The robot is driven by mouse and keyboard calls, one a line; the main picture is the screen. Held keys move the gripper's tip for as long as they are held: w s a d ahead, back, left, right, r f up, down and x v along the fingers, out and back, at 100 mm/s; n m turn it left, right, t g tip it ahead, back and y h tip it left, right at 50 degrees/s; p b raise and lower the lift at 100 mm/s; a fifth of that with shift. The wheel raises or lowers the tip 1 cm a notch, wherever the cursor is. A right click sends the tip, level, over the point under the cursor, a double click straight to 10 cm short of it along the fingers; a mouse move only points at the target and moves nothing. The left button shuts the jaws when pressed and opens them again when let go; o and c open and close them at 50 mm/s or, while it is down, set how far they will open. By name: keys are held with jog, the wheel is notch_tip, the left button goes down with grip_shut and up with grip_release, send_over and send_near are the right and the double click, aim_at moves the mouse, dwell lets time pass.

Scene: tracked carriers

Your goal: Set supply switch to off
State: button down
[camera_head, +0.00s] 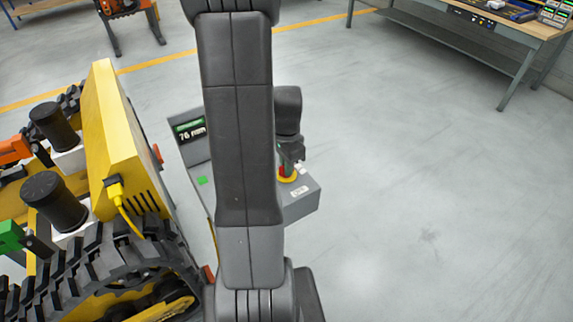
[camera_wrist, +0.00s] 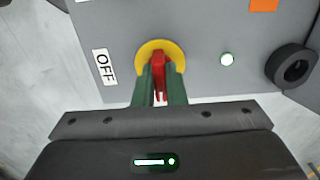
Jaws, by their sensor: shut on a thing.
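The supply switch is a red handle (camera_wrist: 160,66) on a round yellow plate (camera_wrist: 149,50), on the face of a grey box. My gripper (camera_wrist: 160,84) has its two green fingers closed on either side of the red handle. In the wrist view the handle stands upright in the picture, and an OFF label (camera_wrist: 104,67) sits to the left of the plate, apart from it. In the head view the yellow plate (camera_head: 288,179) shows under my gripper (camera_head: 290,166), and my arm hides the middle of the box. Any other position label is hidden.
The grey box (camera_head: 307,204) carries a display reading 76 mm (camera_head: 190,129). A lit lamp (camera_wrist: 227,59) and a black ring (camera_wrist: 292,66) lie right of the switch. A yellow tracked carrier (camera_head: 115,135) stands close on the left. Floor on the right is clear, with a workbench (camera_head: 500,35) behind.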

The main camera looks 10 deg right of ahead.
jog(key=n+b, duration=0.1)
jog(key=n, duration=0.3)
jog(key=shift+n+b, duration=0.4)
jog(key=n+b, duration=0.1)
jog(key=n, duration=0.3)
jog(key=shift+n, duration=0.3)
jog(key=n+b, duration=0.1)
jog(key=n, duration=0.3)
jog(key=shift+n, duration=2.1)
jog(key=shift+r, duration=0.1)
jog(key=c, duration=1.5)
grip_release()
